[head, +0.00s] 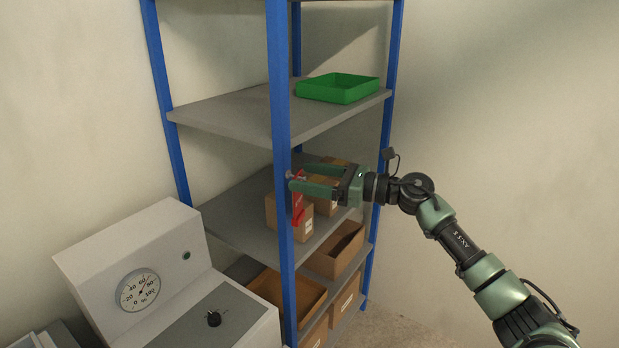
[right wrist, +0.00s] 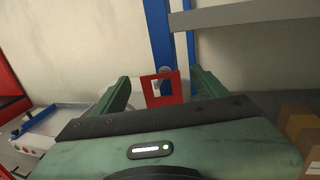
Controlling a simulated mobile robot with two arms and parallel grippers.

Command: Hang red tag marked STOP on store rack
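The red tag (head: 299,206) is at the blue front post of the store rack (head: 281,120), at middle shelf height. It hangs upright and its lettering is too small to read. In the right wrist view the red tag (right wrist: 174,87) stands between my fingers, with a gap on either side. A small grey round piece (right wrist: 165,72) shows at the post just above it; whether the tag's opening is around it I cannot tell for sure. My right gripper (head: 298,177) is open, its green fingers reaching to the post. My left gripper is out of view.
A green tray (head: 338,88) sits on the upper shelf. Cardboard boxes (head: 322,194) stand on the middle shelf behind the tag, and open brown bins (head: 337,250) are below. A grey machine with a dial (head: 138,291) stands at the left front. Room on the right is free.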

